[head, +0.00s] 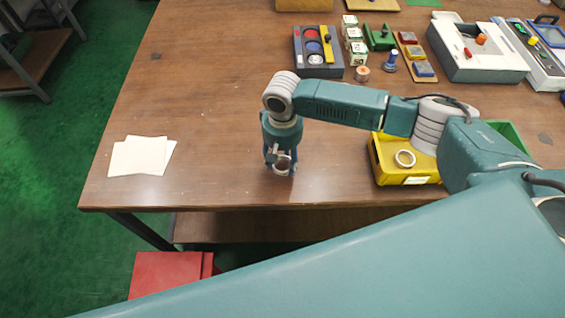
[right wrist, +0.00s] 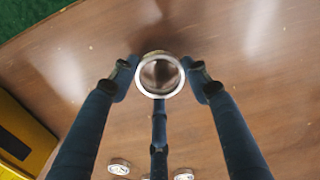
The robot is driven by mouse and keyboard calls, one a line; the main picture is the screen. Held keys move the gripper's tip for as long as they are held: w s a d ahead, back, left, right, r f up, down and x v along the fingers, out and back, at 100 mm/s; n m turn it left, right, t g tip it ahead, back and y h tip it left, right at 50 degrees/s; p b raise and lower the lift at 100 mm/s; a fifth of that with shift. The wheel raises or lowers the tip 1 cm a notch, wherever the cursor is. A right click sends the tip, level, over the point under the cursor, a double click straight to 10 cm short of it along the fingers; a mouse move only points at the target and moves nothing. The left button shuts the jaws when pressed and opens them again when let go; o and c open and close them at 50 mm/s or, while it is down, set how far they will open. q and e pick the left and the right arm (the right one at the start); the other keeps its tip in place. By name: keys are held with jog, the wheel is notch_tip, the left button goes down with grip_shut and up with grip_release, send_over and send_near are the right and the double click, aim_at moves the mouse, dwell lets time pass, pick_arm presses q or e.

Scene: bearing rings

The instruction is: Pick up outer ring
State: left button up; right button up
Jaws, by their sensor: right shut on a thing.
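The outer ring (right wrist: 160,95), a silvery metal ring, sits between the fingertips of my right gripper (right wrist: 162,74) in the right wrist view. The fingers are closed on it from both sides, and its open bore faces the camera. In the head view my right gripper (head: 280,163) points down over the front part of the wooden table, with the ring (head: 283,170) at its tips. I cannot tell whether the ring touches the table. My left gripper is not in view.
A yellow bin (head: 412,180) holding a pale ring (head: 405,158) stands to the right on the table (head: 220,120). White sheets (head: 142,156) lie at the left. A dark tray (head: 318,72), small boxes and devices fill the back. The table around my right gripper is clear.

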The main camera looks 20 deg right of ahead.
aim_at(282, 163)
notch_tip(282, 163, up, 18)
jog(key=b, duration=0.2)
jog(key=shift+r, duration=0.2)
